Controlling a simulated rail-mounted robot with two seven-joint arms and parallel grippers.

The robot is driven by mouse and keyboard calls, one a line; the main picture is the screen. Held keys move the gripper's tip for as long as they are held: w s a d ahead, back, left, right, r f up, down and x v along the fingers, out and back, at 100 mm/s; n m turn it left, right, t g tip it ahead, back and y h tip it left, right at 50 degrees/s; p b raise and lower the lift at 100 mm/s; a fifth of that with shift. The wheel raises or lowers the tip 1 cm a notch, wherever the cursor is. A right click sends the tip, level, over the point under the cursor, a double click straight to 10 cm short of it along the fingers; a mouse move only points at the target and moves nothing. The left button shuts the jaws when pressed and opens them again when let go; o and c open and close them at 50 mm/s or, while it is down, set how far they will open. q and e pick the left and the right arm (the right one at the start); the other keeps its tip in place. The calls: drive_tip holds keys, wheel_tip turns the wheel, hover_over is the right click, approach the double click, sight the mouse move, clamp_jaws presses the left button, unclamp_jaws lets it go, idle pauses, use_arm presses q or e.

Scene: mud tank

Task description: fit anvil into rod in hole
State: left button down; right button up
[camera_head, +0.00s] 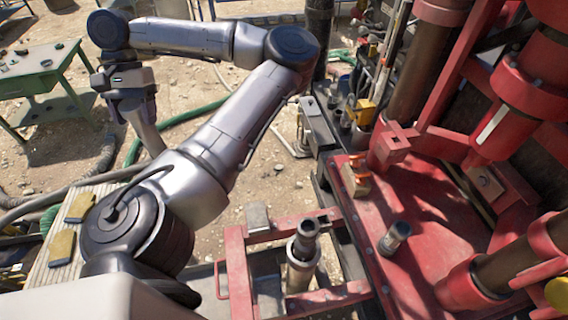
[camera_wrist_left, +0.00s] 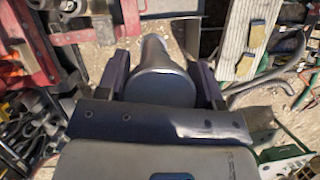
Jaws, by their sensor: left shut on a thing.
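My left gripper (camera_head: 133,97) is at the upper left of the head view, beside the green table and far from the red rig. It is shut on a grey metal cylinder, which I take to be the anvil (camera_head: 147,129). In the left wrist view the anvil (camera_wrist_left: 162,82) sits between the two dark fingers (camera_wrist_left: 163,85), its narrower part pointing away. A metal rod (camera_head: 304,246) stands upright in a wider sleeve inside the red frame at bottom centre. A second short metal cylinder (camera_head: 394,239) rises from the red deck; I cannot tell which is the named rod. My right gripper is not seen.
The green table (camera_head: 44,68) stands at the far left. The red rig deck (camera_head: 440,215), with columns and clamps, fills the right. A red frame (camera_head: 238,270) surrounds the sleeve. Hoses (camera_head: 190,114) lie on the dirt.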

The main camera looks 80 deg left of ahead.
use_arm(q)
drive_tip(key=w+a+f+m+p, duration=0.1)
drive_tip(key=w+f, duration=0.1)
drive_tip(key=w, duration=1)
drive_tip(key=w+d+f+m+p, duration=0.1)
drive_tip(key=w+d+f, duration=0.3)
drive_tip(key=w+d, duration=0.4)
drive_tip(key=w+d+f+m+g+p, duration=0.1)
drive_tip(key=w+d+f, duration=0.3)
drive_tip(key=w+d, duration=0.5)
drive_tip(key=w+p, duration=0.1)
drive_tip(key=w, duration=0.5)
drive_tip(key=shift+w+d+m+g, duration=0.2)
drive_tip(key=shift+m+g, duration=0.1)
drive_tip(key=shift+m, duration=0.1)
drive_tip(key=shift+f, duration=0.2)
wheel_tip(320, 180, down, 9)
drive_tip(key=b, duration=0.7)
